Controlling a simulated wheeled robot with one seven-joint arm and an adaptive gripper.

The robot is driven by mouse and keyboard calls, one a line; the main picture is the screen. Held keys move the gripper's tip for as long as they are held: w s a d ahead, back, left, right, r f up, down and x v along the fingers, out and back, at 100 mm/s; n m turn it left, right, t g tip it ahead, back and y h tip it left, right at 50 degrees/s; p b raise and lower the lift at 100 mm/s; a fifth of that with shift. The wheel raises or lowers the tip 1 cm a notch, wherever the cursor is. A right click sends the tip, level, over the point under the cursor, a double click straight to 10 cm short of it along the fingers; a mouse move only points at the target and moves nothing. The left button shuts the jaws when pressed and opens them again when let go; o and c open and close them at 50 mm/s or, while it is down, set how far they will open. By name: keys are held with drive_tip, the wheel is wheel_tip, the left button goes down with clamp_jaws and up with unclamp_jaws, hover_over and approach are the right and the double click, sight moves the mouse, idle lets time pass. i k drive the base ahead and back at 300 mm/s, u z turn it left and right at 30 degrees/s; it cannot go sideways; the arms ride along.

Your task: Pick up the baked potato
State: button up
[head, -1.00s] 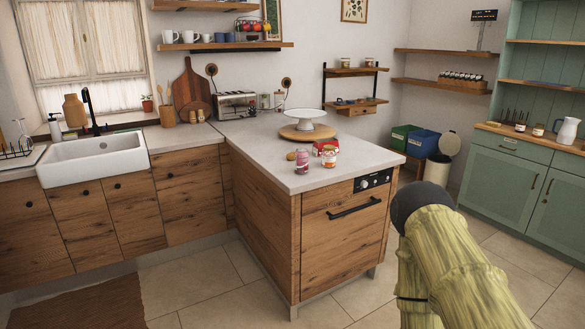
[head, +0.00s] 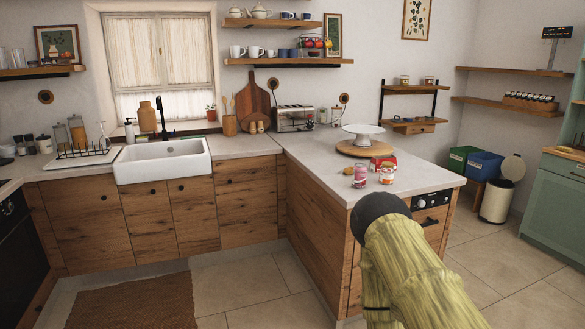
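A small brown lump (head: 348,171), likely the baked potato but too small to be sure, lies on the pale peninsula counter (head: 318,160). It is just left of a pink can (head: 360,177) and in front of the round wooden board (head: 364,149) under a white cake stand (head: 363,130). A red and white box (head: 382,163) and a small red and white jar (head: 387,176) are to its right. My greenish-yellow arm with a dark rounded joint rises at the lower right, in front of the peninsula. My gripper is not in the picture.
A white sink (head: 163,160) and dish rack (head: 88,150) are on the left counter. A toaster (head: 296,119) stands at the back corner. A rug (head: 135,303) lies on the open floor at lower left. A bin (head: 502,190) and blue box (head: 486,164) are right of the peninsula.

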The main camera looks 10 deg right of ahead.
sight(349, 171)
drive_tip(key=u, duration=0.65)
drive_tip(key=i, duration=1.95)
drive_tip(key=z, duration=0.75)
